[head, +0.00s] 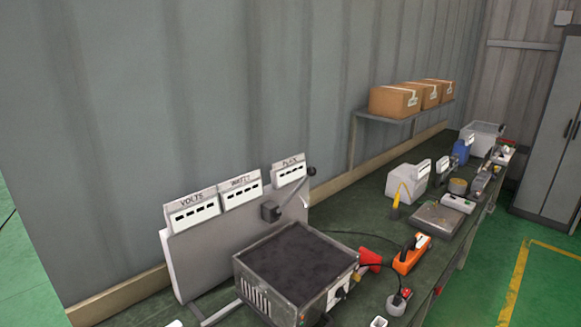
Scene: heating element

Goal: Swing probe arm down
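The probe arm (293,190) is a thin lever on a dark pivot block (270,211), in front of the meter panel. It tilts up to the right and ends in a black knob (311,171). The heating unit (295,265), a grey metal box with a dark flat top, stands on the bench in front of the panel. The probe arm is raised above the box's far side and apart from its top. Neither of my grippers is in the head view.
The panel (180,262) carries VOLTS (193,211), WATTS (241,191) and a third display (290,171). To the right are an orange power strip (412,254), a red plug (370,260), a cable and a flat scale (437,218). Boxes (395,101) sit on a wall shelf.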

